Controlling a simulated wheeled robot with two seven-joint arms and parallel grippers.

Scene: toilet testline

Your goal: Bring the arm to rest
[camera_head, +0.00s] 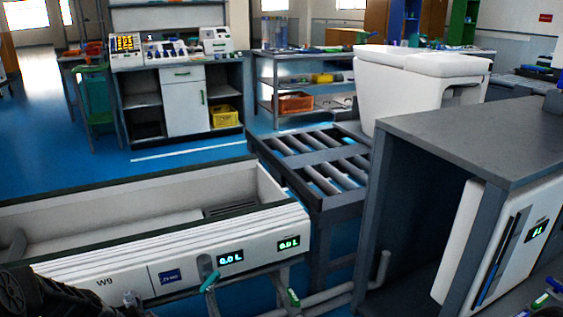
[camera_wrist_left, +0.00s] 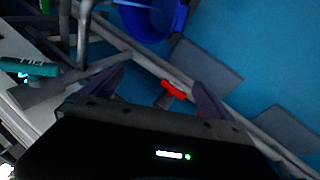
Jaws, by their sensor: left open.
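In the left wrist view my left gripper (camera_wrist_left: 158,78) is open, its two dark fingers apart with nothing held between them. A small red handle (camera_wrist_left: 173,90) shows beyond the gap between the fingers; I cannot tell its distance. In the head view a dark part of my left arm (camera_head: 40,296) shows at the lower left corner, in front of the white water trough (camera_head: 130,255). The fingers of the left gripper do not show there. My right gripper is in neither view.
A teal valve handle (camera_wrist_left: 30,67) and grey pipes are at the wrist view's left; a blue bucket (camera_wrist_left: 150,20) is at its top. The head view shows a roller conveyor (camera_head: 318,165), a white toilet (camera_head: 400,90) and a grey cabinet (camera_head: 470,130). Blue floor (camera_head: 60,160) lies open behind the trough.

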